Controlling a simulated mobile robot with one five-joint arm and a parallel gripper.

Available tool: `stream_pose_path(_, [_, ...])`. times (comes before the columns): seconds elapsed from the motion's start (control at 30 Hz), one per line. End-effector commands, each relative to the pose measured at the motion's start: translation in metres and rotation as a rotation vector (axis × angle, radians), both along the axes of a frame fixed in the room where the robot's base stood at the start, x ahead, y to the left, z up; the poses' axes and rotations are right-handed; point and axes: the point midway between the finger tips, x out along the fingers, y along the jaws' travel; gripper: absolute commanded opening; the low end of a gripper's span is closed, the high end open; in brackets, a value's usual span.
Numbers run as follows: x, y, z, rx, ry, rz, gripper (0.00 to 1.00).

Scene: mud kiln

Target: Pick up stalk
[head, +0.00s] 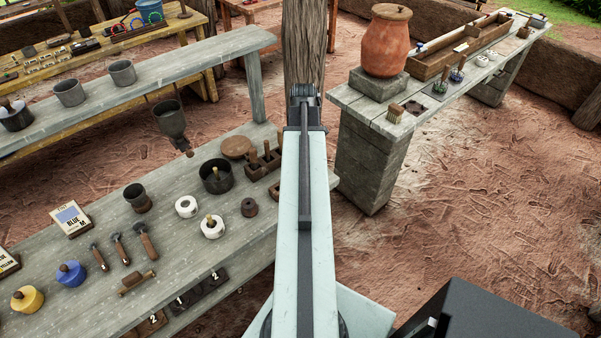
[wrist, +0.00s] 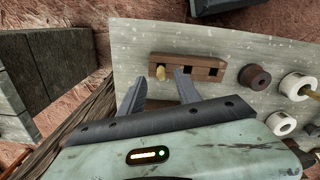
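A brown wooden block (wrist: 200,62) with square dark openings lies on the grey bench in the wrist view. A short pale yellow-brown peg (wrist: 161,72) shows at its left end; I cannot tell for sure whether this is the stalk. My gripper (wrist: 157,88) is open, its two dark fingers apart with nothing between them. The fingers point toward the left part of the block, and the peg shows just beyond the gap. I cannot tell the height between them.
The grey bench (head: 100,255) also holds a black pot (head: 216,177), white rolls (head: 187,206), a dark ring (head: 249,207) and several hand tools. A stone-legged bench (head: 368,165) with a clay jar (head: 386,42) stands at right. Bare ground (head: 480,190) is open beyond.

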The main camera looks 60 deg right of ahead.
Motion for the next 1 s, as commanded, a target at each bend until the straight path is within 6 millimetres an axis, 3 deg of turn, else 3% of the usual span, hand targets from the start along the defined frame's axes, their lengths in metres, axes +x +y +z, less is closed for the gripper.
stream_pose_path(0.03, [0.001, 0.0, -0.013, 0.0, 0.0, 0.001, 0.39])
stream_pose_path(0.23, [0.004, 0.002, -0.047, 0.0, 0.0, 0.001, 0.39])
stream_pose_path(0.5, [0.004, 0.002, -0.046, 0.0, 0.0, 0.001, 0.39])
stream_pose_path(0.63, [0.004, 0.002, -0.046, 0.0, 0.0, 0.001, 0.03])
stream_pose_path(0.67, [0.004, 0.002, -0.046, 0.0, 0.0, 0.001, 0.0])
stream_pose_path(1.0, [0.005, 0.002, -0.044, 0.0, 0.0, 0.002, 0.0])
